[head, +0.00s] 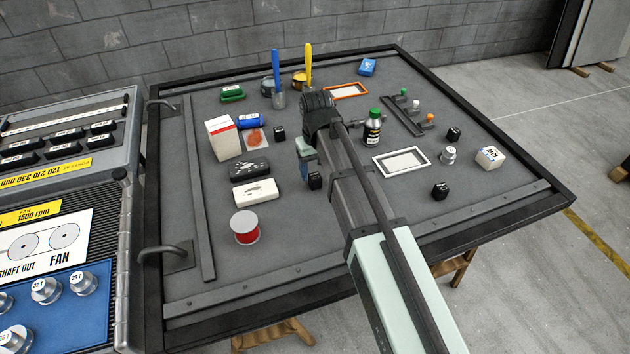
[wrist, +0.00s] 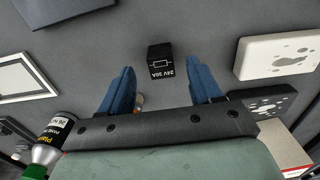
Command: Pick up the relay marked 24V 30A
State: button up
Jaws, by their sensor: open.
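The relay marked 24V 30A (wrist: 160,62) is a small black cube with white lettering in the wrist view. It sits on the grey table top, ahead of and between the two blue fingers of my gripper (wrist: 161,80). My gripper is open and empty, and no finger touches the relay in that view. In the head view my gripper (head: 307,161) hangs over the middle of the table, with a black cube (head: 315,181) just beside its fingers, probably the same relay. Its marking is too small to read there.
Other black cubes (head: 279,133) stand on the table, also at right (head: 454,134) and front right (head: 440,191). A white block (wrist: 277,55) and a black block (wrist: 264,100) lie right of the relay. A bottle (wrist: 47,145) and white frame (wrist: 22,78) are left.

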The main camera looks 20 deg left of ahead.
aim_at(316, 178)
jog(key=shift+s+d+f, duration=0.1)
jog(key=shift+f, duration=1)
jog(key=shift+s+d+f, duration=0.1)
jog(key=shift+f, duration=1)
jog(key=shift+c, duration=0.4)
jog(key=c, duration=1)
jog(key=shift+o, duration=0.2)
jog(key=shift+a+r, duration=0.1)
jog(key=shift+r, duration=0.05)
